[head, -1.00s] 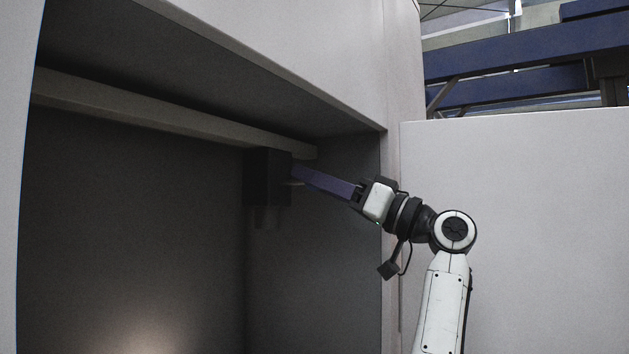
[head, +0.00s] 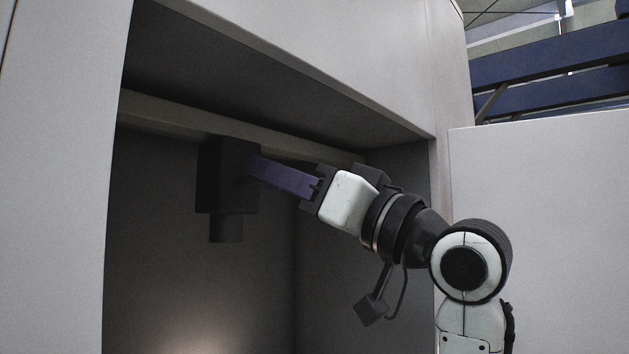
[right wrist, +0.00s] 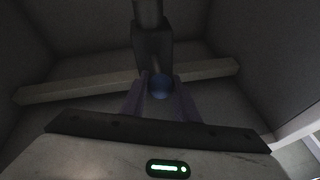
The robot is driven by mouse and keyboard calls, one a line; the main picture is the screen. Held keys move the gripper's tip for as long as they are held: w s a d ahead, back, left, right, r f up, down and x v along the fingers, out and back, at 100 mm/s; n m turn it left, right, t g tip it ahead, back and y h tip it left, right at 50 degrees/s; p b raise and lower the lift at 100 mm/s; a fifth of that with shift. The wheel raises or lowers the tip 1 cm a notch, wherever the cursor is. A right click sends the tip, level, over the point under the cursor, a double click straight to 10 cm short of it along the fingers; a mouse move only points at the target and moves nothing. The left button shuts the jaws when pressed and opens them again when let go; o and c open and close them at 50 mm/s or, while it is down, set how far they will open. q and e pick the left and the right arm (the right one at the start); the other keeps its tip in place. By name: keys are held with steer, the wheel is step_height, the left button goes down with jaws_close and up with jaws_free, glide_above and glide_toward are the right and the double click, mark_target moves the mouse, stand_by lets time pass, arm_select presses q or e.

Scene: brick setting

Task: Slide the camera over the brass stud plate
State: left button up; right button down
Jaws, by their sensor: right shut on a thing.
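The camera (head: 228,180) is a dark box with a short cylinder pointing down, high inside a recessed cabinet, just in front of a pale beam. It also shows in the right wrist view (right wrist: 152,45). My right gripper (head: 252,165) is shut on the camera, its purple fingers reaching in from the right. In the right wrist view, the fingertips (right wrist: 160,77) meet the dark box, with a round blue patch between the fingers. I cannot make out the brass stud plate in either view. My left gripper is not in view.
The beam (head: 165,116) runs across the upper back of the recess, under its ceiling (head: 270,75). The cabinet's right front edge (head: 445,170) stands close to my right arm. The recess below the camera is open, with a light patch low down.

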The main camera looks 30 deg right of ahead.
steer(key=a, duration=0.1)
steer(key=s+a, duration=0.1)
steer(key=a, duration=0.1)
steer(key=shift+s+a+f, duration=0.1)
steer(key=shift+s+a, duration=0.15)
steer(key=shift+a, duration=0.1)
steer(key=c, duration=1.7)
jaws_free()
steer(key=o, duration=0.3)
steer(key=shift+s+a, duration=0.1)
steer(key=shift+a, duration=0.1)
steer(key=shift+d, duration=0.1)
